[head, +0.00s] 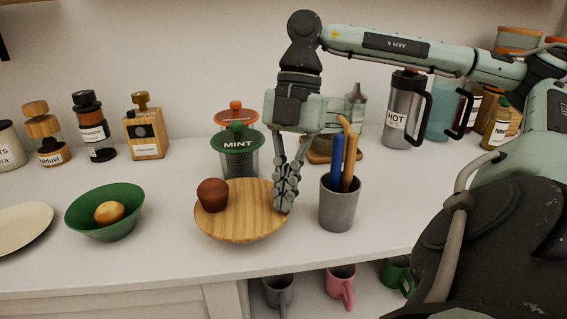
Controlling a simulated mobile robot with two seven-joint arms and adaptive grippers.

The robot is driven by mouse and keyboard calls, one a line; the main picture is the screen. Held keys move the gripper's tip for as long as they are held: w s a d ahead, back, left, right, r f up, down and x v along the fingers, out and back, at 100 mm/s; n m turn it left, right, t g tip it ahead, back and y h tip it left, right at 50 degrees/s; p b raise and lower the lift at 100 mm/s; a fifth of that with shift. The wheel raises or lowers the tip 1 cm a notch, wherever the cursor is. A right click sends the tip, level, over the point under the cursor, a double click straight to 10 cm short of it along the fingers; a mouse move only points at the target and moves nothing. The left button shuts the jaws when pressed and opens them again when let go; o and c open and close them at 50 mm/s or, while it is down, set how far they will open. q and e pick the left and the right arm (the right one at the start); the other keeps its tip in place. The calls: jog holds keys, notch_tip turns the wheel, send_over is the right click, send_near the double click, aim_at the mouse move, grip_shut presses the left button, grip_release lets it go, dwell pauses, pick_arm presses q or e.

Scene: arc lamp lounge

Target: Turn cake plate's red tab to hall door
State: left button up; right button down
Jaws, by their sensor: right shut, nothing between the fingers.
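The cake plate is a round wooden plate (236,222) on the white counter, in the middle of the head view. A brown muffin-like cake (212,194) sits on its left part. My right gripper (284,203) points down at the plate's right edge, with its fingers shut and nothing between them. The fingertips look to be at or very close to the rim; I cannot tell whether they touch it. I see no red tab on the plate; the fingers hide part of the right rim. The hall door is not in view. My left gripper is not in view.
A grey cup (338,208) with blue and wooden sticks stands just right of the gripper. The MINT jar (236,152) stands behind the plate. A green bowl (104,214) with a round yellow item is at left. Mugs hang or stand below the counter's front edge.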

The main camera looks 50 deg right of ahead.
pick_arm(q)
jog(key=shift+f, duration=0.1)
pick_arm(e)
jog(key=shift+w+d, duration=0.15)
jog(key=shift+d, duration=0.15)
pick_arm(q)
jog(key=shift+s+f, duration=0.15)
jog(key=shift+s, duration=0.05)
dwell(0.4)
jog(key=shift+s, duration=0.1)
